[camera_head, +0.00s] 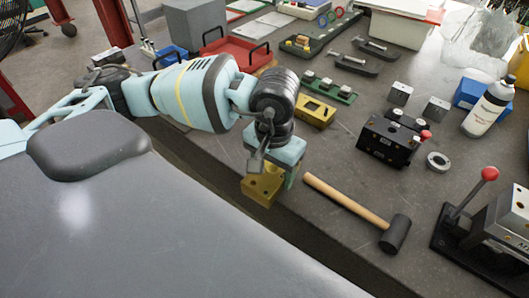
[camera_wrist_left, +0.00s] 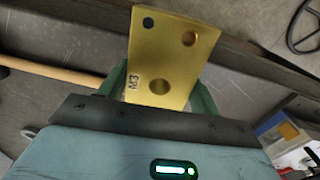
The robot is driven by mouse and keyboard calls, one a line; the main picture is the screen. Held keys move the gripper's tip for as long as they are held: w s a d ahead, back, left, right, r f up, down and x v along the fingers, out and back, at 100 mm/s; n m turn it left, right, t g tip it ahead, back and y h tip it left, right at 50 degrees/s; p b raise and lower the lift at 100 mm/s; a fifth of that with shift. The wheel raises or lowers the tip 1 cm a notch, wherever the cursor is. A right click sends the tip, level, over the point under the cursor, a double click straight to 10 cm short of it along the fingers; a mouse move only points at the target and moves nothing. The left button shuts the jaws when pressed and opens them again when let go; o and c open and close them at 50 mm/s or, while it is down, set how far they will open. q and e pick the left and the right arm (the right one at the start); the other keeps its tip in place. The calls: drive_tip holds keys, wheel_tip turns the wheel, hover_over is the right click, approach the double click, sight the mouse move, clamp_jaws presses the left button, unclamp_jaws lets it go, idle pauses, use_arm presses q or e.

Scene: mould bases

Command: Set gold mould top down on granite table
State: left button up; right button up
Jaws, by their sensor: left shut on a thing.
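My left gripper (camera_head: 272,178) is shut on the gold mould top (camera_head: 261,189), a yellow-gold block, at the near edge of the granite table (camera_head: 335,160). In the left wrist view the gold mould top (camera_wrist_left: 172,55) sits between the two green fingers and shows "M3", two larger round holes and a small dark one. I cannot tell whether its underside touches the table. Another gold mould piece (camera_head: 315,111) with an opening lies on the table behind the gripper. My right gripper is not in view.
A mallet (camera_head: 345,200) with a wooden handle lies just right of the gripper. A black mould block (camera_head: 388,142), a metal ring (camera_head: 438,161), a white bottle (camera_head: 488,108) and a red-knobbed lever press (camera_head: 480,230) stand farther right. Bare tabletop lies between the gripper and the black block.

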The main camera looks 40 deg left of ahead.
use_arm(q)
drive_tip(key=shift+s+d+r, duration=0.1)
drive_tip(key=shift+s+d, duration=0.05)
drive_tip(key=shift+s, duration=0.1)
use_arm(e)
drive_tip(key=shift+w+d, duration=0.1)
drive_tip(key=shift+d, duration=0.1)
